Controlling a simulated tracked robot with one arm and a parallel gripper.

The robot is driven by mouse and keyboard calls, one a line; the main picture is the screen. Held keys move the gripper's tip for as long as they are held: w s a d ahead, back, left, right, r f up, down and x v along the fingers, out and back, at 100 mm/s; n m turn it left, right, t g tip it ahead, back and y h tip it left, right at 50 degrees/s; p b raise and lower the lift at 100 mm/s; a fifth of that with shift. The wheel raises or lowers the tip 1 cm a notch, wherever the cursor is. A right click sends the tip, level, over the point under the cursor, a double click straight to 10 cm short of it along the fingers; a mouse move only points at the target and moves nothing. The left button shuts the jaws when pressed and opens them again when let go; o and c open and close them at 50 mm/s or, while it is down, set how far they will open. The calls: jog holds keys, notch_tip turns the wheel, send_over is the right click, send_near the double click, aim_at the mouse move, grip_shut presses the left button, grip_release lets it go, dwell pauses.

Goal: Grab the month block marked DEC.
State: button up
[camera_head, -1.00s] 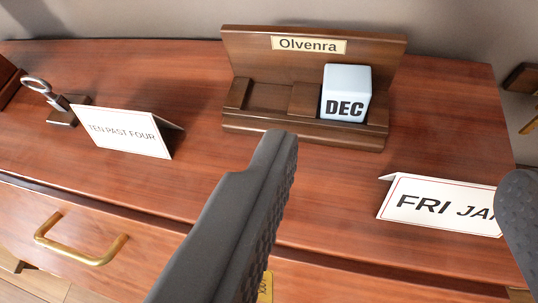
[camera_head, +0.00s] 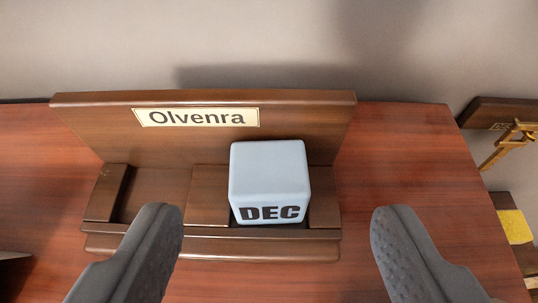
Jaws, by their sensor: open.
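The white month block (camera_head: 269,180) marked DEC sits upright in the right slot of a brown wooden holder (camera_head: 215,246). The holder's back board carries a plate (camera_head: 197,117) reading Olvenra. Its left slot (camera_head: 152,194) is empty. My gripper (camera_head: 277,222) is open, with one dark finger to the left of the block and the other to the right. Both fingers are apart from the block and appear nearer to the camera than it is. Nothing is between them in their grip.
The reddish wooden top (camera_head: 400,165) is clear to the right of the holder. A grey wall (camera_head: 260,45) rises behind it. At the far right, beyond the edge, are a dark wooden piece with a brass-coloured object (camera_head: 508,143) and a yellow item (camera_head: 514,226).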

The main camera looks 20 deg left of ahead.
aim_at(271, 176)
jog(key=shift+x, duration=2.6)
jog(key=shift+s+a+f, duration=0.1)
jog(key=c, duration=1.1)
